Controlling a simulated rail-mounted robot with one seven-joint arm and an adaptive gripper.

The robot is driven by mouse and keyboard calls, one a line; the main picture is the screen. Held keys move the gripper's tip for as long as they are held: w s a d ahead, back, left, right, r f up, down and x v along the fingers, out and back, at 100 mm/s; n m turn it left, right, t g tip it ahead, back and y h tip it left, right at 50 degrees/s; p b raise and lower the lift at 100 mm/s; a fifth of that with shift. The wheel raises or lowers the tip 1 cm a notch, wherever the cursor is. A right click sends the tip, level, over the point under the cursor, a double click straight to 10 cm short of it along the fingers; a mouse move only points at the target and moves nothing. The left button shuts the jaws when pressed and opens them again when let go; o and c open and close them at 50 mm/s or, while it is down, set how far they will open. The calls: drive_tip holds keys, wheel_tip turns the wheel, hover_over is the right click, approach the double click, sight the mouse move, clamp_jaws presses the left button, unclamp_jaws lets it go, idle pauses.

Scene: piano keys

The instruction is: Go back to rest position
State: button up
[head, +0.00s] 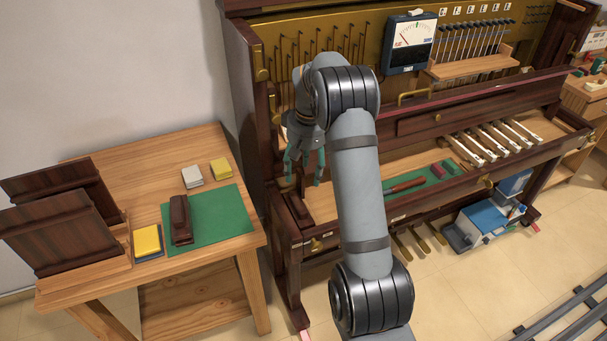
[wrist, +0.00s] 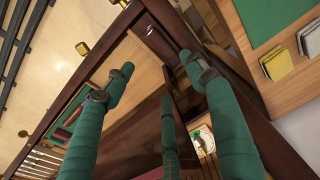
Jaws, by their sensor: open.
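My gripper (head: 304,170) hangs at the left end of the dark wooden piano (head: 245,95) in the head view, its green fingers pointing down above the left end of the key bed (head: 320,203). In the wrist view the fingers of my gripper (wrist: 155,72) are spread apart with nothing between them. The piano's dark edge and pale key bed (wrist: 140,75) lie beyond them. My arm hides part of the piano's middle in the head view.
A wooden table (head: 95,290) at left bears a green mat (head: 228,215), a dark block (head: 180,220) and yellow pads. Several white keys (head: 490,140) are at the piano's right. A blue-white cart (head: 485,220) stands on the floor.

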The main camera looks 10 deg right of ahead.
sight(301, 201)
idle(0.4)
drive_tip(key=f, duration=0.8)
drive_tip(key=w+f, duration=0.1)
drive_tip(key=f, duration=0.3)
drive_tip(key=shift+a, duration=0.2)
drive_tip(key=shift+w+r+p, duration=0.1)
drive_tip(key=shift+p, duration=0.2)
drive_tip(key=shift+r+b, duration=0.4)
drive_tip(key=shift+r, duration=0.05)
wheel_tip(301, 201, up, 11)
drive_tip(key=s, duration=0.1)
drive_tip(key=f, duration=1.2)
drive_tip(key=shift+w+f+p, duration=0.1)
drive_tip(key=shift+w+p, duration=0.2)
drive_tip(key=shift+w, duration=0.1)
wheel_tip(301, 201, up, 12)
drive_tip(key=p, duration=0.8)
drive_tip(key=shift+p, duration=0.4)
